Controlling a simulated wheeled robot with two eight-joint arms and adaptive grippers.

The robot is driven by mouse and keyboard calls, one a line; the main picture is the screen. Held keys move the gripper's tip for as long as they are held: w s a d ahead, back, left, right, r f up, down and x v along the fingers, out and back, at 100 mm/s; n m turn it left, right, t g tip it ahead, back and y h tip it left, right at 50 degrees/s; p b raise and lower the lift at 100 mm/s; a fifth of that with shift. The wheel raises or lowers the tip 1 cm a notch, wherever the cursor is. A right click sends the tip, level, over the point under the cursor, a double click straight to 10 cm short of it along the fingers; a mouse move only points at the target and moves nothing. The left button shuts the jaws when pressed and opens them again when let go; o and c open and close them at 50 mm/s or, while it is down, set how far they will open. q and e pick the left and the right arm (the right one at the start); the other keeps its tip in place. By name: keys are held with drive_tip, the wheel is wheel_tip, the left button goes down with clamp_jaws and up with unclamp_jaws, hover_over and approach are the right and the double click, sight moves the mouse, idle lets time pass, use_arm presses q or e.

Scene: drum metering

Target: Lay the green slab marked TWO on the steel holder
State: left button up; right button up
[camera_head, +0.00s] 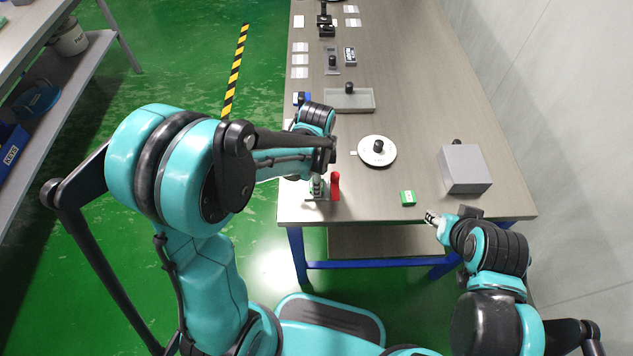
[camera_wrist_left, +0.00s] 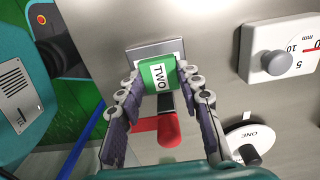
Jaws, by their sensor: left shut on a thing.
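The green slab marked TWO (camera_wrist_left: 158,74) is between the fingers of my left gripper (camera_wrist_left: 163,84) in the left wrist view, its white label facing the camera. The gripper is shut on it. The grey steel holder (camera_wrist_left: 141,51) shows behind the slab's far side; I cannot tell whether they touch. A red handle (camera_wrist_left: 168,128) lies just below the slab in that view.
Another green block (camera_head: 407,198) lies near the table's front edge. A round white plate with a black knob (camera_head: 377,157) and a grey box (camera_head: 465,170) stand farther back. A rectangular tray (camera_head: 362,101) and several small items line the far table. The centre right is clear.

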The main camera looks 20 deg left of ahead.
use_arm(q)
drive_tip(key=shift+s, duration=0.1)
drive_tip(key=o, duration=0.5)
drive_tip(key=shift+f, duration=0.15)
drive_tip(key=o, duration=0.5)
drive_tip(key=shift+c, duration=0.2)
drive_tip(key=shift+r, duration=0.2)
